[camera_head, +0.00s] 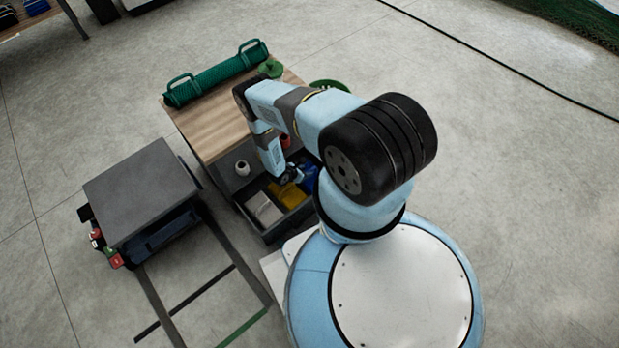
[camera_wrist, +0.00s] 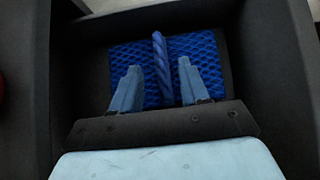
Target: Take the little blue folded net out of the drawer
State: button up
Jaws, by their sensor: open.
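The little blue folded net (camera_wrist: 205,48) lies in a dark drawer compartment in the wrist view, with a twisted blue cord (camera_wrist: 161,60) across its middle. It also shows in the head view (camera_head: 311,181), partly hidden by my arm. My gripper (camera_wrist: 158,82) is open over the net, one finger on each side of the cord. I cannot tell if the fingers touch the net. In the head view my gripper (camera_head: 291,177) reaches down into the open drawer (camera_head: 268,236).
The drawer also holds a yellow item (camera_head: 288,194) and a whitish item (camera_head: 264,209) in neighbouring compartments. The wooden bench top (camera_head: 215,122) behind carries a green rolled net (camera_head: 217,75). A grey cart (camera_head: 142,190) stands to the left. Dark compartment walls surround the fingers.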

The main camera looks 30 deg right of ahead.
jog(key=shift+x, duration=1.35)
grip_shut()
dwell(0.4)
